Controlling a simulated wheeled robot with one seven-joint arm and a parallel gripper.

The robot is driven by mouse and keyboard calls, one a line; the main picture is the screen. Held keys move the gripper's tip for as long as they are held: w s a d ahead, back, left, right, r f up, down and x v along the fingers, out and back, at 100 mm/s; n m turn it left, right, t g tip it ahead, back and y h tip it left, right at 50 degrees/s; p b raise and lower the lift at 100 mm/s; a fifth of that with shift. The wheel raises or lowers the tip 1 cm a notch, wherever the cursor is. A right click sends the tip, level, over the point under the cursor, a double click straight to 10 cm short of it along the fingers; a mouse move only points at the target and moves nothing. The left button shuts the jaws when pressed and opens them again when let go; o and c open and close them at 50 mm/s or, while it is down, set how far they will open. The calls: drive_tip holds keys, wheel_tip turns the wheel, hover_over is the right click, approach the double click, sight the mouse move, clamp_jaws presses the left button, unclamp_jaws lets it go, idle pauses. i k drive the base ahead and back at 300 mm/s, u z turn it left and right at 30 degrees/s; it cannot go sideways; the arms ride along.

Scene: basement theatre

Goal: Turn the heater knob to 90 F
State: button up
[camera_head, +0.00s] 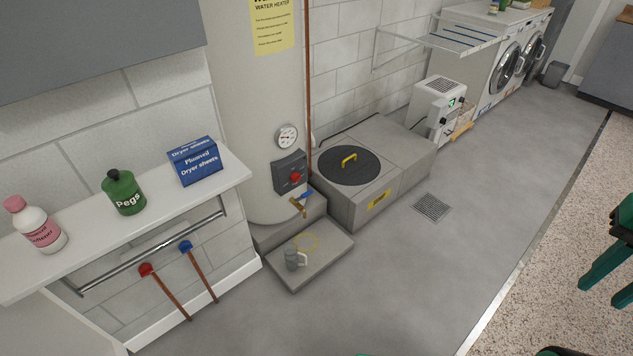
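The white water heater (258,100) stands left of centre, with a yellow label (272,24) on its upper front. A dark control box (289,172) low on its side carries a red heater knob (295,177). Marks around the knob are too small to read, so its setting cannot be told. A round white gauge (287,137) sits just above the box; its reading is also too small. My gripper is not in view. Nothing is seen touching the knob.
A brass tap (299,204) with a blue handle sits below the box, above a low slab (325,263) holding a grey mug (293,259). A pit cover (349,164) is to the right. The shelf (228,172) projects at left. The grey floor in front is clear.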

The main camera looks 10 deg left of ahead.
sight(295, 177)
drive_tip(key=z, duration=0.1)
drive_tip(key=i, duration=1)
drive_tip(key=u, duration=0.1)
